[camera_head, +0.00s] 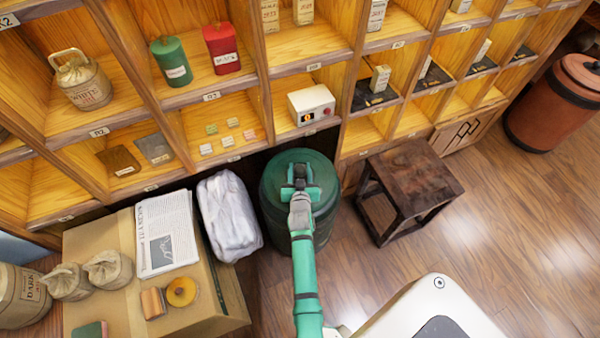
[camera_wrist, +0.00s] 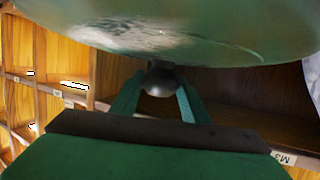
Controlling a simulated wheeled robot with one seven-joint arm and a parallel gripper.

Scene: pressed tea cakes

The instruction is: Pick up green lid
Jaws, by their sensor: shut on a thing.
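The green lid (camera_head: 273,186) is a dark green disc at the top of a dark green drum (camera_head: 322,228) in front of the shelves. My gripper (camera_head: 300,178) reaches over the middle of the lid from the front. In the wrist view the lid (camera_wrist: 215,28) fills the top of the picture, and its round grey knob (camera_wrist: 161,80) sits between the two green fingers of my gripper (camera_wrist: 160,96). The fingers are shut on the knob. I cannot tell whether the lid rests on the drum or is slightly raised, as my arm and gripper cover part of it.
A white wrapped bundle (camera_head: 229,215) stands close to the left of the drum, beside a cardboard box (camera_head: 110,240) with a newspaper and sacks on it. A dark wooden stool (camera_head: 412,180) stands to the right. Wooden shelves rise behind. The floor (camera_head: 500,225) at right is clear.

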